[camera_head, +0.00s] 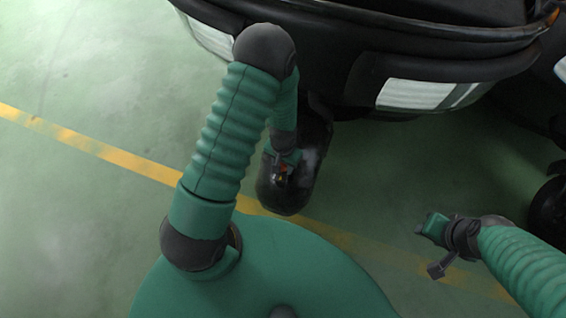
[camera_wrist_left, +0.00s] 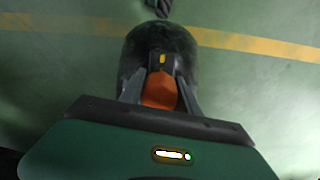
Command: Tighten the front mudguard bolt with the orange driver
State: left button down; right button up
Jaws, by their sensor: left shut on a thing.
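My left gripper (camera_head: 281,172) is at the dark rounded front mudguard or wheel (camera_head: 292,195), below the vehicle's front. In the left wrist view, my left gripper (camera_wrist_left: 160,98) has its two grey fingers shut on the orange driver (camera_wrist_left: 160,90). The driver points toward the dark rounded part (camera_wrist_left: 150,38), with a small yellow mark near its far end. Only a speck of orange shows in the head view. I cannot make out the bolt, or whether the driver touches it. My right gripper (camera_head: 436,250) is at the lower right, away from the wheel; its jaw state is unclear.
The black vehicle body (camera_head: 400,50) with pale panels (camera_head: 415,95) overhangs the work area. Another dark wheel (camera_head: 548,215) stands at the right edge. A yellow line (camera_head: 110,153) crosses the green floor, which is clear at the left.

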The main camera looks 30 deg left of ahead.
pick_arm(q)
jog(key=n, duration=0.4)
jog(key=shift+r+p, duration=0.15)
jog(key=shift+p, duration=0.25)
jog(key=shift+n, duration=0.4)
jog(key=shift+a+f, duration=0.1)
jog(key=shift+f, duration=0.2)
jog(key=shift+f+b, duration=0.7)
jog(key=shift+f, duration=0.65)
dwell(0.5)
